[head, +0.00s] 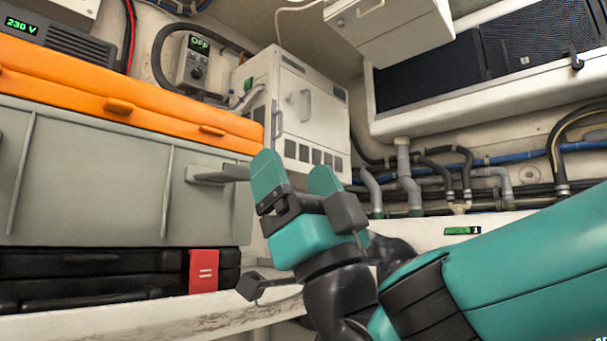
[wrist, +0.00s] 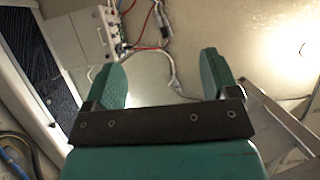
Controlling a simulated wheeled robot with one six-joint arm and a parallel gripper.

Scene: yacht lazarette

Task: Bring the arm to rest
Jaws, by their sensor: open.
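My gripper (head: 297,176) is teal and black and points upward in the middle of the head view. Its two fingers stand apart with nothing between them. In the wrist view my gripper (wrist: 168,80) also shows its two teal fingers spread wide and empty. My teal arm runs from the gripper to the lower right of the head view, bent at the black wrist joints.
A grey case (head: 100,185) with an orange case (head: 120,97) on top stands close left of my gripper. A black case with a red tag (head: 203,271) lies below on a shelf. A white cabinet (head: 300,115) stands behind. Pipes and hoses (head: 405,180) line the right wall.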

